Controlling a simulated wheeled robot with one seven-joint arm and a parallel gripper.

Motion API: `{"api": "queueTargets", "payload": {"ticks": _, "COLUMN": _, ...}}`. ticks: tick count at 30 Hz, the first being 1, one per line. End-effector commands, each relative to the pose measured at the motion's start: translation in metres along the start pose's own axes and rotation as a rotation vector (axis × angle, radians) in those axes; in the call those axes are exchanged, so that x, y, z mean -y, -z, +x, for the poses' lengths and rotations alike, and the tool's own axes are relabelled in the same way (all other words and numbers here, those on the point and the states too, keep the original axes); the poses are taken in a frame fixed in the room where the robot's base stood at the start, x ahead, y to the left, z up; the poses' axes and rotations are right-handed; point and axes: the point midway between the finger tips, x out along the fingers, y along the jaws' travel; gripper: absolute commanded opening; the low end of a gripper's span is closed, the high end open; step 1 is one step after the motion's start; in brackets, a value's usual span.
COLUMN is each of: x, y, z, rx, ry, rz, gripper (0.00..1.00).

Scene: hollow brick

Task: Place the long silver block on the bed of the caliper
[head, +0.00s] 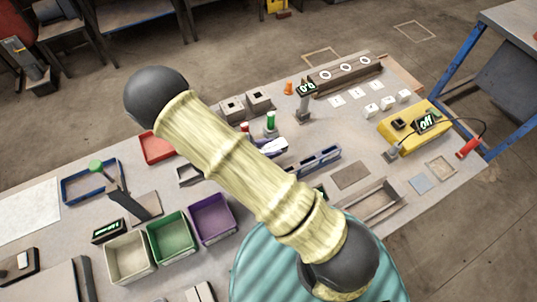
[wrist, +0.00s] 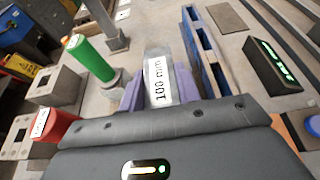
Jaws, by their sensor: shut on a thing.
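My gripper (wrist: 157,84) has purple fingers and is shut on the long silver block (wrist: 160,68), which is labelled "100 mm", in the wrist view. The block points away from the palm, its lower part between the fingers; I cannot tell if it touches anything. In the head view my gripper (head: 272,147) shows beyond my arm, left of a blue slotted rack (head: 318,161). No caliper is clearly identifiable. A long grey railed tray (head: 372,206) lies at the right, and a black green-lit display (wrist: 272,64) stands right of the rack in the wrist view.
A green cylinder (wrist: 91,58) and a red cylinder (wrist: 55,130) stand left of my gripper. A post with a display (head: 305,98) stands behind it. Coloured bins (head: 170,236) sit at the front left, and a yellow box (head: 412,125) at the right.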

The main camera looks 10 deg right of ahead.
Motion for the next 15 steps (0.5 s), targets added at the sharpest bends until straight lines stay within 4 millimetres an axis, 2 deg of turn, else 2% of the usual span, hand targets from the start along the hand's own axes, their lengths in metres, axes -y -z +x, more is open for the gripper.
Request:
{"api": "queueTargets", "payload": {"ticks": 10, "x": 0.000, "y": 0.002, "z": 0.001, "rx": 0.002, "ry": 0.000, "rz": 0.000, "gripper": 0.00}}
{"api": "queueTargets", "payload": {"ticks": 15, "x": 0.001, "y": 0.018, "z": 0.008, "rx": 0.002, "ry": 0.001, "rz": -0.003, "gripper": 0.00}}
